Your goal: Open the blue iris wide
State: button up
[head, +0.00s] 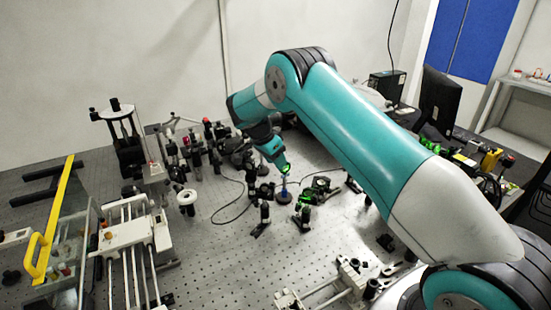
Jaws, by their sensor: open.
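The blue iris (284,194) appears as a small blue part low on the optical bench, near the middle of the head view. It is tiny here, and its opening and lever cannot be made out. My gripper (284,176) is just above it at the end of the teal arm, pointing down. The jaws are open, though the fingertips are small in this view. Whether they touch the iris cannot be told.
Black post-mounted optics (265,213) stand close to the iris, with green-lit parts (318,187) to its right. More mounts crowd the back left. A yellow-handled glass panel (60,215) and white rail stage (130,240) stand left. A monitor (440,98) is at back right.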

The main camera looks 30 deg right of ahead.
grip_shut()
